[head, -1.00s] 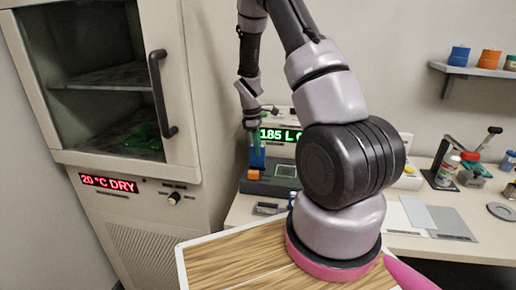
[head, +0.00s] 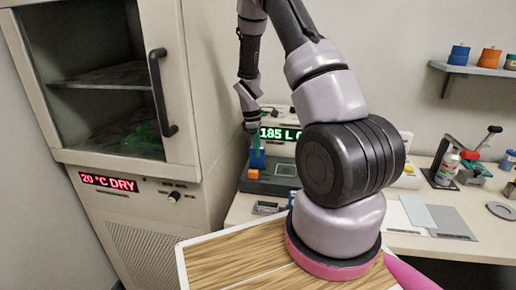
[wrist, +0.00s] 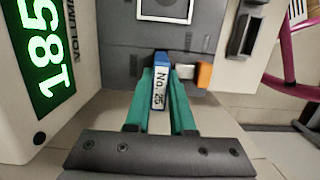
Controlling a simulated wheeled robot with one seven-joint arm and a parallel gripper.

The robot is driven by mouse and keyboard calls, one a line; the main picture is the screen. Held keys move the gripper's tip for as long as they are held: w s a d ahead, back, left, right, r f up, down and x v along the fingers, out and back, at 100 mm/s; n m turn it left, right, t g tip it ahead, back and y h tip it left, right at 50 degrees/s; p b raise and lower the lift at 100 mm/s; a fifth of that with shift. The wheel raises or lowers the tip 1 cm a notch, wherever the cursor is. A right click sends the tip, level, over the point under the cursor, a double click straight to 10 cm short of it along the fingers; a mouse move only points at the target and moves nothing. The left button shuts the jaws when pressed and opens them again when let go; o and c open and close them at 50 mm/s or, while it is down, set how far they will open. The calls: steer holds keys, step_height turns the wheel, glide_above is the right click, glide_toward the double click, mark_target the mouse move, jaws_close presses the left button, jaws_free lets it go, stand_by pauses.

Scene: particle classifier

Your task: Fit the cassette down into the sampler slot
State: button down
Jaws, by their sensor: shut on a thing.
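The cassette (wrist: 159,90) is a slim blue piece with a white label reading "No. 25". My gripper (wrist: 161,76) is shut on it, with one green finger on each side. In the head view the blue cassette (head: 257,159) stands upright under my gripper (head: 255,141), over the dark deck of the sampler (head: 274,183). The sampler also fills the top of the wrist view (wrist: 115,38). The cassette's far end meets or overlaps the dark deck. The slot is hidden there, and I cannot tell how deep the cassette sits.
An orange block (wrist: 204,74) is close beside the cassette on the sampler. The lit green display (wrist: 42,50) stands to the left in the wrist view. A drying cabinet (head: 197,130) stands left of the bench. Bottles and plates lie on the bench's right side.

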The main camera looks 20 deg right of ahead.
mark_target(259, 168)
steer(key=shift+f, duration=2.25)
steer(key=c, duration=0.7)
jaws_free()
steer(key=r, duration=0.3)
steer(key=a+r, duration=0.1)
steer(key=r, duration=0.3)
steer(key=w+r, duration=0.1)
steer(key=r, duration=0.2)
steer(key=shift+a+r, duration=0.15)
steer(key=shift+r, duration=0.2)
